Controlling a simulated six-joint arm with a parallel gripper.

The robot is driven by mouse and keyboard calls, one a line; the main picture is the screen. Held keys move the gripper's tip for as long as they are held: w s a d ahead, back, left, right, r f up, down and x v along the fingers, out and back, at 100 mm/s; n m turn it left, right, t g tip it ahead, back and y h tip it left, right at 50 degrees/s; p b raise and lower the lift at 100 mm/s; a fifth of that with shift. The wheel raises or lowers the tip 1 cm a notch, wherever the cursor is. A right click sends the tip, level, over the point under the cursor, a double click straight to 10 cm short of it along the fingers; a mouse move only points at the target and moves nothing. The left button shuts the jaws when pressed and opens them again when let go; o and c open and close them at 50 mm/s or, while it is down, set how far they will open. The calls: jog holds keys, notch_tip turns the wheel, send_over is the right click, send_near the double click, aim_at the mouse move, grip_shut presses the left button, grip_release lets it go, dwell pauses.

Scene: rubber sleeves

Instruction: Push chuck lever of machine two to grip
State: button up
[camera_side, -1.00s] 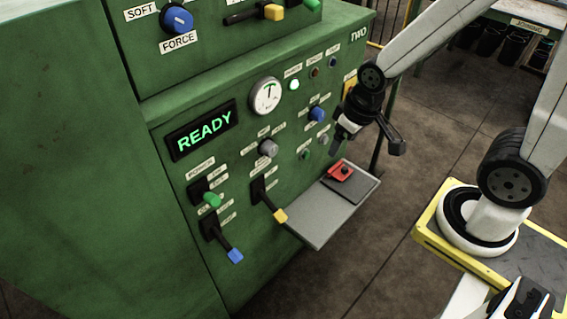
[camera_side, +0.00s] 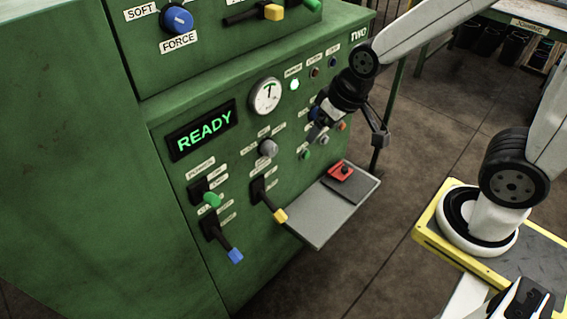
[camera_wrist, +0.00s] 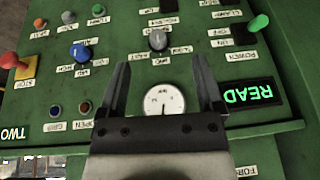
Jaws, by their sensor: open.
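Machine two is the green cabinet (camera_side: 180,250) marked TWO, with READY lit on its display (camera_side: 201,132). Its lower panel has a lever with a yellow grip (camera_side: 280,215), one with a blue grip (camera_side: 235,255) and a green-gripped lever (camera_side: 211,199) under a POWER label. All three grips hang low. I cannot read which lever is the chuck's. The green grip also shows in the wrist view (camera_wrist: 259,22). My gripper (camera_side: 316,128) is open and empty by the right-hand knobs, apart from the levers. In the wrist view my spread fingers (camera_wrist: 162,62) flank the round gauge (camera_wrist: 163,99).
A grey shelf (camera_side: 315,217) with a red piece (camera_side: 341,172) juts out below the panel. A grey knob (camera_side: 268,147) and a blue knob (camera_wrist: 80,52) stick out. A red stop button (camera_wrist: 9,60) shows in the wrist view. The floor right of the shelf is clear.

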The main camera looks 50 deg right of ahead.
aim_at(234, 254)
jog(key=w+a+f+t+y, duration=0.1)
jog(key=w+a+t, duration=0.2)
jog(key=a, duration=0.4)
jog(key=w+a+t+y, duration=0.1)
jog(key=w+a+t, duration=0.2)
jog(key=a, duration=0.3)
jog(key=s+a+r+t+h, duration=0.1)
jog(key=s+a+t, duration=0.3)
jog(key=a+t, duration=0.35)
notch_tip(234, 254, down, 35)
jog(key=shift+s+d+m, duration=0.15)
jog(key=shift+m, duration=0.15)
jog(key=shift+w+a, duration=0.2)
jog(key=shift+w, duration=1.75)
jog(key=shift+w+a, duration=0.15)
jog(key=shift+w, duration=1.8)
jog(key=shift+c, duration=0.2)
grip_shut()
